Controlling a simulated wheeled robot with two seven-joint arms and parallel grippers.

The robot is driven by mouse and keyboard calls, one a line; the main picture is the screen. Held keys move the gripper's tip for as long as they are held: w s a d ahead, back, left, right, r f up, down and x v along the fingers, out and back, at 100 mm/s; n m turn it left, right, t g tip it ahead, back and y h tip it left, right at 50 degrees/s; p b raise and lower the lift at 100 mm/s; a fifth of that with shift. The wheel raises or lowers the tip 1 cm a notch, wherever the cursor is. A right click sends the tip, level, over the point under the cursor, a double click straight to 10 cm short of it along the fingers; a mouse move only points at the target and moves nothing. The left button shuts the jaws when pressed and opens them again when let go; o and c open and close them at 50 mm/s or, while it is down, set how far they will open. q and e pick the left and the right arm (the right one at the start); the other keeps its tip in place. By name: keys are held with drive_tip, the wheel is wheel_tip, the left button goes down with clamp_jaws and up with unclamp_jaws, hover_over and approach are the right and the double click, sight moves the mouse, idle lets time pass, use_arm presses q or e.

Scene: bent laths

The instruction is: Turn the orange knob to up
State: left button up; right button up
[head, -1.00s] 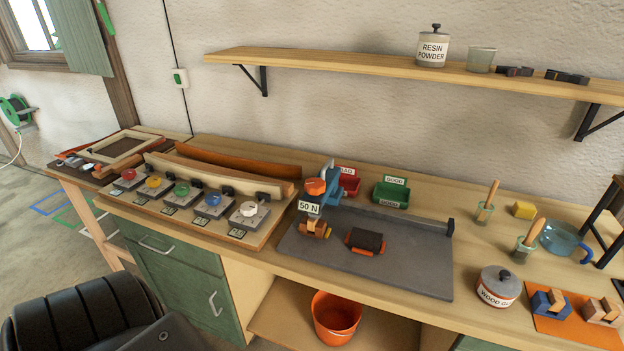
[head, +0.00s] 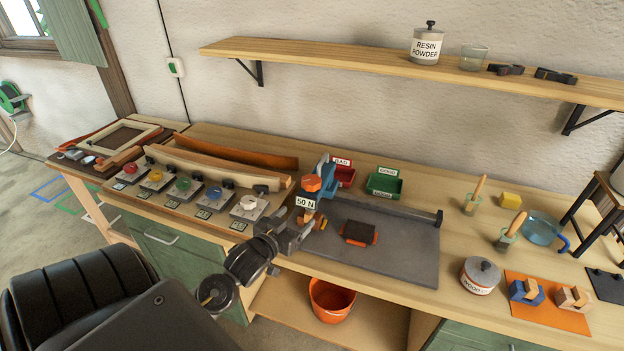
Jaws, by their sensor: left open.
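The orange knob (head: 311,183) sits on the blue test device (head: 325,172), above a white "50 N" label (head: 305,202), on the grey plate on the bench. Which way the knob points is too small to tell. My left gripper (head: 306,231) is open, just below and in front of the label, near small wooden pieces (head: 318,222) under the device. It is below the knob and apart from it. My right gripper is not in view.
A row of coloured knobs on a board (head: 185,188) lies left of the device. Red (head: 343,176) and green (head: 384,186) bins stand behind. The plate's right side is clear.

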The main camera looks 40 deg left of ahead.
sight(310, 181)
use_arm(q)
drive_tip(key=w+a+r+p, duration=0.1)
drive_tip(key=w, duration=0.2)
drive_tip(key=w+a+r+t+p, duration=0.1)
drive_tip(key=w, duration=0.3)
drive_tip(key=w+a+r+t+p, duration=0.1)
drive_tip(key=w+a+r, duration=0.1)
drive_tip(key=w, duration=0.2)
drive_tip(key=shift+w+r, duration=0.1)
drive_tip(key=shift+w, duration=0.1)
drive_tip(key=shift+w+a, duration=0.1)
drive_tip(key=shift+w, duration=0.45)
drive_tip(key=c, duration=0.8)
drive_tip(key=shift+c, duration=0.8)
